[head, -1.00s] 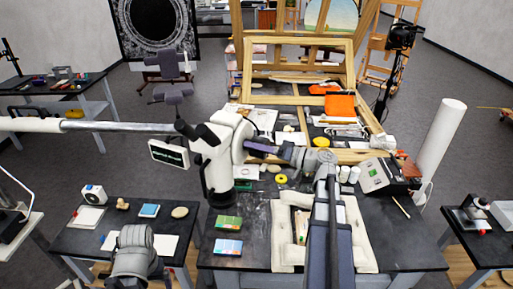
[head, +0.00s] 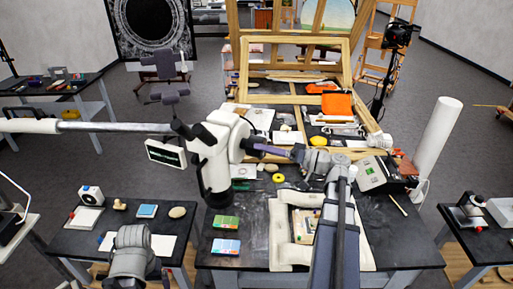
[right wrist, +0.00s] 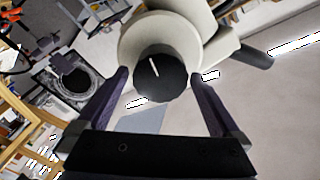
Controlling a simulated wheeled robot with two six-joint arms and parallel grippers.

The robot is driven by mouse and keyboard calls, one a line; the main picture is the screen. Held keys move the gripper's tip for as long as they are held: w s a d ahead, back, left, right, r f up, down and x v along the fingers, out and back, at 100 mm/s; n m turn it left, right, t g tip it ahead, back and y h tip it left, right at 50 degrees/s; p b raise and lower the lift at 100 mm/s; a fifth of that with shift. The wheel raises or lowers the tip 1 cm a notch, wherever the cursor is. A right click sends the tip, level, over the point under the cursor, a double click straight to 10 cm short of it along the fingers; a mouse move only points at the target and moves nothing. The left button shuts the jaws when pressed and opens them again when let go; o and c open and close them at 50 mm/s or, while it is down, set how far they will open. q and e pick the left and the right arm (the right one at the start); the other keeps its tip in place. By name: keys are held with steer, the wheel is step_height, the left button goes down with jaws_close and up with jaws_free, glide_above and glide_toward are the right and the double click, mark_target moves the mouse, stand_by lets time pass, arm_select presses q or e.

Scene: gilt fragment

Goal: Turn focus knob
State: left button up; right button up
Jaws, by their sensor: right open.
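The focus knob (right wrist: 160,80) is a black disc with a short white mark pointing up and slightly left in the right wrist view. It sits on a pale round housing (right wrist: 130,42) of the white microscope (head: 212,160). In the head view the knob (head: 238,140) is a dark shape on the microscope's right side. My right gripper (head: 255,148) is just right of it, jaws open. In the right wrist view its fingertips (right wrist: 160,79) lie on either side of the knob with gaps, holding nothing. How deep they reach is unclear.
The microscope hangs on a long horizontal boom (head: 110,127) from the left, with a small screen (head: 166,153) beside it. Below is a dark table (head: 255,215) with a pale padded frame (head: 368,250). Wooden frames (head: 345,60) and tools crowd the back.

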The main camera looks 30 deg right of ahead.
steer(key=shift+v, duration=1.6)
stand_by(0.6)
steer(key=shift+w+a+r+n+p, duration=0.1)
steer(key=shift+w+a+n, duration=0.65)
steer(key=shift+n, duration=0.4)
steer(key=shift+w+a+r+n+p, duration=0.1)
steer(key=shift+w+a+n, duration=0.5)
steer(key=shift+w+n, duration=0.45)
steer(key=shift+w+a+n+p, duration=0.1)
steer(key=shift+w+a+n, duration=0.6)
steer(key=shift+n, duration=0.6)
steer(key=shift+d, duration=0.1)
steer(key=c, duration=1.2)
steer(key=shift+o, duration=0.2)
steer(key=shift+m, duration=1.4)
